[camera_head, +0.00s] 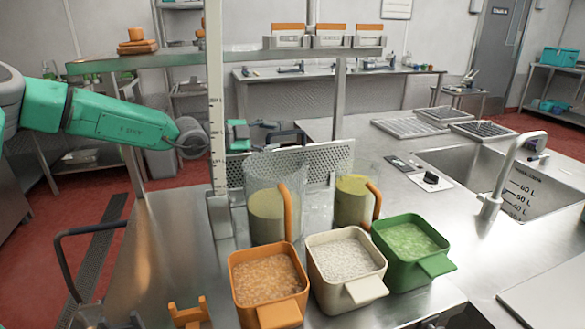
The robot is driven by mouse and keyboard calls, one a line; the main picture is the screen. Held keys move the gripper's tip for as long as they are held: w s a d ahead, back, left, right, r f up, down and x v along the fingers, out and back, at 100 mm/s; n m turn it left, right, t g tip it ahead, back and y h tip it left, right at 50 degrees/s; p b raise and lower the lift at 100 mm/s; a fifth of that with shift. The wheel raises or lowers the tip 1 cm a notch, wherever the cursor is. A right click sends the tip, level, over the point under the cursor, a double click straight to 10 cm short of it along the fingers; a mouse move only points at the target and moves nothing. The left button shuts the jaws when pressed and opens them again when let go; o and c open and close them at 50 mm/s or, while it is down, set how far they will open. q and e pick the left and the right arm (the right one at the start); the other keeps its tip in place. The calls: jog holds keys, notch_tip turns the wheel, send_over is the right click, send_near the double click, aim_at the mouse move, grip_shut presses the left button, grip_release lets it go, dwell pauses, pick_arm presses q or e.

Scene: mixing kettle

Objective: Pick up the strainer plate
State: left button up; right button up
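The strainer plate appears to be the grey perforated metal sheet (318,166) standing upright behind two clear pitchers, whose bodies hide part of it. My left arm comes in from the left and passes behind a marked white post. My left gripper (272,131) seems to be the small dark shape near the plate's upper edge. A dark loop stands at the plate's top there; I cannot tell whether it is a handle or a finger. Whether the gripper touches the plate, and whether its fingers are open, is unclear.
Clear pitchers (267,217) and (350,200) with orange handles stand before the plate. Orange (268,275), white (345,255) and green (408,241) filled containers stand in front. The white post (215,100) rises at left. A sink (470,165) lies right.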

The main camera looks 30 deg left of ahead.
aim_at(291, 133)
pick_arm(q)
jog(key=w, duration=0.2)
jog(key=w+f, duration=0.1)
jog(key=shift+w+a, duration=0.25)
jog(key=shift+w, duration=0.15)
jog(key=d, duration=0.1)
jog(key=w+d, duration=0.1)
jog(key=d, duration=0.1)
jog(key=shift+w+d+r, duration=0.15)
jog(key=shift+d+r, duration=0.15)
jog(key=shift+r, duration=0.1)
jog(key=shift+d+r, duration=0.1)
jog(key=shift+d, duration=0.2)
jog(key=shift+c, duration=0.8)
jog(key=shift+a+f, duration=0.3)
jog(key=shift+a, duration=0.6)
grip_shut()
jog(key=shift+a, duration=0.35)
grip_release()
jog(key=shift+o, duration=0.8)
jog(key=shift+d, duration=0.1)
jog(key=shift+d+r, duration=0.1)
jog(key=shift+d, duration=0.3)
jog(key=shift+s+a+f, duration=0.2)
jog(key=shift+a+f, duration=0.05)
jog(key=shift+a, duration=0.25)
pick_arm(e)
jog(key=shift+a, duration=0.3)
